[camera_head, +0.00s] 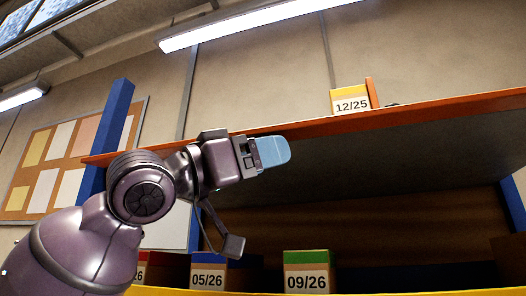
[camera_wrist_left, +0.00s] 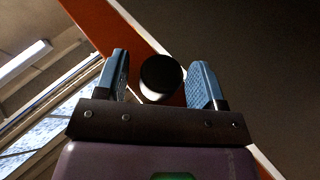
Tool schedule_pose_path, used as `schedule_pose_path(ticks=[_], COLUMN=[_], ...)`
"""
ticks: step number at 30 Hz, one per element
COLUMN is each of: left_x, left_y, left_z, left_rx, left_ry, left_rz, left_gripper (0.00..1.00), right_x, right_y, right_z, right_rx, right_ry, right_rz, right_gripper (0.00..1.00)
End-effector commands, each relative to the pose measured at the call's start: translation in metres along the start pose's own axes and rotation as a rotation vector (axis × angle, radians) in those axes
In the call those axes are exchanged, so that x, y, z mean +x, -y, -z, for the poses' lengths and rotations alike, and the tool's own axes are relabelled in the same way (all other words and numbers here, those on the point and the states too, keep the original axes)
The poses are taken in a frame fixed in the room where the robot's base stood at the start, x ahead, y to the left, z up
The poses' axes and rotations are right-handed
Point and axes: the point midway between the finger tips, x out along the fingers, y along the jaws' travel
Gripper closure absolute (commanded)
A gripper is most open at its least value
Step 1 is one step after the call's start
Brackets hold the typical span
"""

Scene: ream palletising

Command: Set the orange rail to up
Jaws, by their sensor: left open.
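The orange rail (camera_head: 430,109) runs along the front edge of the high shelf, slanting across the head view. It also shows as an orange strip in the left wrist view (camera_wrist_left: 88,22). My left gripper (camera_head: 276,152) is at the rail, its blue fingers overlapping the rail's lower edge in the picture. In the left wrist view my left gripper (camera_wrist_left: 160,65) is open, with a blue finger on each side of a dark round knob (camera_wrist_left: 160,78). The knob shows in front of the orange strip. I cannot tell whether the fingers touch it. My right gripper is out of view.
A yellow-topped box marked 12/25 (camera_head: 350,102) stands on the shelf. Below are a blue-topped box marked 05/26 (camera_head: 209,278) and a green-topped box marked 09/26 (camera_head: 306,278). A blue upright (camera_head: 118,105) stands at left. The dark shelf underside (camera_head: 400,160) overhangs the lower bay.

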Motion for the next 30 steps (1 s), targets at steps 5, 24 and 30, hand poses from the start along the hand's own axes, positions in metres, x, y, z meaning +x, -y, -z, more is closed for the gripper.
schedule_pose_path(ticks=[5,24,30], left_x=[0.0026,0.0021,0.0039], left_y=[0.0001,0.0001,-0.0032], left_z=[-0.0001,0.0001,0.0011], left_rx=[0.0,0.0,-0.007], left_ry=[0.0,0.0,0.008], left_rz=[0.0,0.0,0.001], left_gripper=[0.37,1.0,1.0], right_x=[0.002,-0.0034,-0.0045], right_y=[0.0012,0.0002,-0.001], right_z=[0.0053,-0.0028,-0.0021], right_rx=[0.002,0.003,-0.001], right_ry=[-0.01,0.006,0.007], right_rz=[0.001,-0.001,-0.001], right_gripper=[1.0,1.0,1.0])
